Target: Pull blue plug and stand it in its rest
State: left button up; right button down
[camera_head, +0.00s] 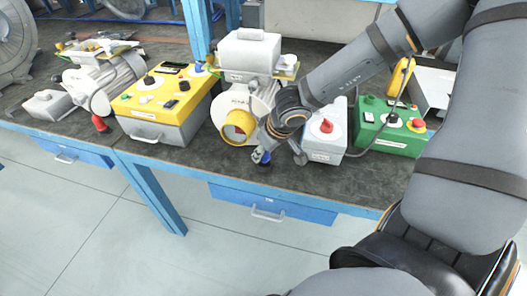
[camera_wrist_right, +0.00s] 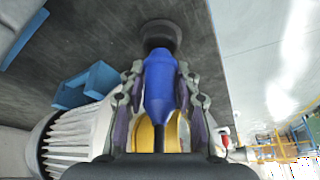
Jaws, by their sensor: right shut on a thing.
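The blue plug (camera_wrist_right: 158,82) is between the fingers of my right gripper (camera_wrist_right: 157,95), which is shut on it. Its far end meets a dark round cup-like piece (camera_wrist_right: 161,34) on the bench top in the right wrist view. I cannot tell whether the plug is seated in that piece or only touching it. In the head view my right gripper (camera_head: 266,150) points down near the bench's front edge, in front of the blower with the yellow ring (camera_head: 236,127). A small blue bit (camera_head: 264,162) shows below it. My left gripper is not in view.
A grey box with a red knob (camera_head: 325,130) and a green box (camera_head: 388,127) stand right of the gripper. A yellow-topped box (camera_head: 165,100) and another motor (camera_head: 100,78) stand left. The front strip of the bench (camera_head: 205,168) is bare there.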

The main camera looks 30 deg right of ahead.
jog(key=shift+f+b, duration=0.6)
jog(key=shift+b, duration=0.1)
dwell(0.6)
jog(key=c, duration=0.9)
grip_release()
jog(key=shift+r, duration=0.1)
jog(key=v, duration=0.7)
jog(key=shift+s+r, duration=0.15)
